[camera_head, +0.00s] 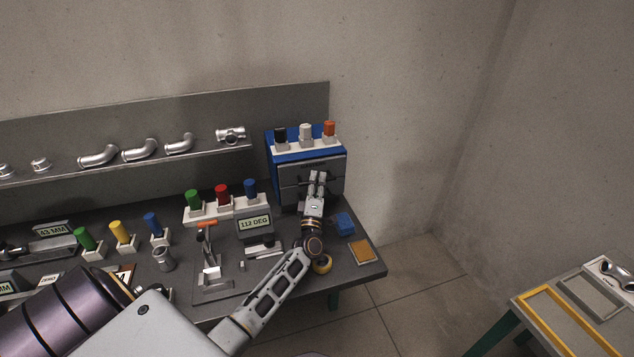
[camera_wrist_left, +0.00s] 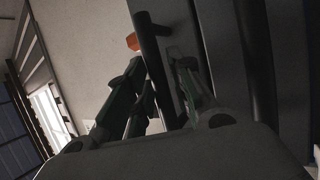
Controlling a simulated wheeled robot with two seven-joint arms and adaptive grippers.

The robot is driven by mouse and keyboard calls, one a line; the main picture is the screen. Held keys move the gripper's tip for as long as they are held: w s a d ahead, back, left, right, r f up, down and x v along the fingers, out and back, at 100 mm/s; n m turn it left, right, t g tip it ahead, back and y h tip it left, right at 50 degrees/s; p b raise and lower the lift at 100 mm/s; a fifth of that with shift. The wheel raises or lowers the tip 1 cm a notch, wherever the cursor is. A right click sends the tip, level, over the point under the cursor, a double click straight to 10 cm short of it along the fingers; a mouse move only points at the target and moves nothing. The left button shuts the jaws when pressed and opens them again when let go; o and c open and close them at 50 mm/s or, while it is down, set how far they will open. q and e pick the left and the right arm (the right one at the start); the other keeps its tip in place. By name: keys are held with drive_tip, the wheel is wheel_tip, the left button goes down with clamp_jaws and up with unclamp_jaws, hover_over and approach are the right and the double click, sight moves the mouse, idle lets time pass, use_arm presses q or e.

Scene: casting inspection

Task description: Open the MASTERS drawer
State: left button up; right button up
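The blue cabinet (camera_head: 270,175) stands at the back right of the bench, with grey drawer fronts (camera_head: 296,174); their lettering is too small to read. The drawers look closed. My left gripper (camera_head: 317,177) is at the cabinet's front. The grey drawer front (camera_wrist_left: 228,60) lies just beyond. My right gripper shows in neither view.
Black, white and orange knobs (camera_head: 329,129) stand on the cabinet top. A 112 DEG display (camera_head: 254,225), a blue block (camera_head: 344,222) and an orange-framed pad (camera_head: 361,251) are near my left arm. A side table (camera_head: 530,322) stands at the right, with open floor between.

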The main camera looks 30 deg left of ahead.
use_arm(q)
clamp_jaws()
idle(0.3)
